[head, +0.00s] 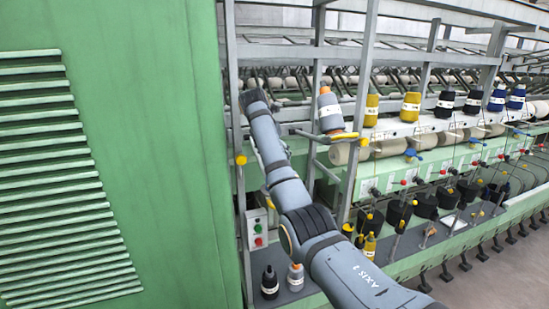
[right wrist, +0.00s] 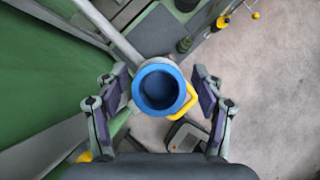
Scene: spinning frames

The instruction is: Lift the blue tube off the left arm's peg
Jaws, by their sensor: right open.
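The blue tube (right wrist: 158,108) is seen end-on in the right wrist view, with its round opening facing the camera. My right gripper (right wrist: 160,88) is open, with one finger on each side of the tube and a visible gap on both sides. A grey bar (right wrist: 110,32) runs from the upper left to the tube, and a yellow part (right wrist: 189,102) shows at its right edge. The peg is hidden. In the head view my right arm reaches up and left across the frame; its gripper and the blue tube cannot be made out there. My left gripper is in neither view.
A grey bobbin with an orange tip (head: 329,112) stands on another yellow arm (head: 344,137). Yellow, black and blue bobbins line the white rail (head: 395,129). A green cabinet (head: 165,150) fills the left. Two bobbins stand low on a grey shelf (head: 283,294).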

